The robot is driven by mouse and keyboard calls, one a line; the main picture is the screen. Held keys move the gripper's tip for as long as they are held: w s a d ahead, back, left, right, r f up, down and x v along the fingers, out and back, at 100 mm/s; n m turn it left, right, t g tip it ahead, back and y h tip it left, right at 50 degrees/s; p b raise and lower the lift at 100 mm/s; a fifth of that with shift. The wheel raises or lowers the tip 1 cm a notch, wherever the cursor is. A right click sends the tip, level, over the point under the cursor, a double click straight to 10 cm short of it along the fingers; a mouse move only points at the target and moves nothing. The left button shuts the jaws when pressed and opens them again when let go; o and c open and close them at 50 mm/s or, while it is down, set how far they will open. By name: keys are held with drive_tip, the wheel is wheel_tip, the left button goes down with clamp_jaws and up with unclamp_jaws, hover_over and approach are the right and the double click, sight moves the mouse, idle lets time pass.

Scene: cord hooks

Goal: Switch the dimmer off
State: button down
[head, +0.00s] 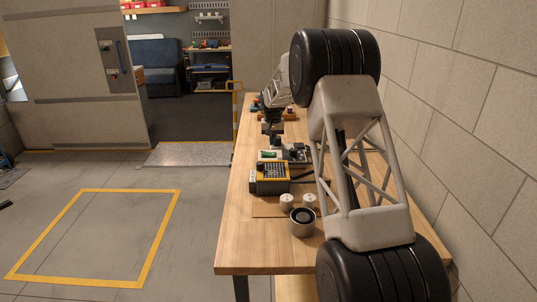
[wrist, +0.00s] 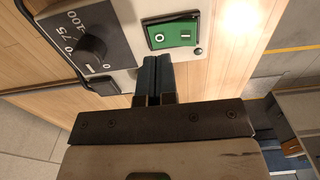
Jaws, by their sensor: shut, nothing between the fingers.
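Beside the dial is a green rocker switch (wrist: 172,35) marked O and I. My gripper (wrist: 158,62) is shut and empty, its blue-grey fingertips just below the green switch's edge in the wrist view. I cannot tell whether they touch it. In the head view my gripper (head: 271,139) is over the unit's left part.
Two pale round pieces (head: 287,201) and a grey cup-like part (head: 302,222) are nearer on the table (head: 245,245). More small items lie behind my gripper. A block wall (head: 450,100) runs along the right.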

sight(273, 154)
drive_tip(key=shift+r, duration=1.3)
drive_tip(key=s+d+r, duration=0.3)
drive_tip(key=s+r, duration=0.4)
drive_tip(key=s, duration=0.4)
drive_tip(key=s+d+r+t, duration=0.1)
drive_tip(key=s+d+r, duration=0.4)
drive_tip(key=s, duration=0.7)
drive_tip(key=s+d+r, duration=0.2)
drive_tip(key=s+r, duration=0.6)
drive_tip(key=s, duration=0.3)
drive_tip(key=s+d+f, duration=0.1)
drive_tip(key=s+f, duration=0.1)
drive_tip(key=s, duration=1.1)
drive_tip(key=s+d+f+t, duration=0.1)
drive_tip(key=s+d+f, duration=0.1)
drive_tip(key=s, duration=1.1)
drive_tip(key=s+d+f, duration=0.2)
drive_tip(key=s, duration=1.1)
drive_tip(key=shift+s+f+t, duration=0.25)
drive_tip(key=shift+f+t, duration=0.05)
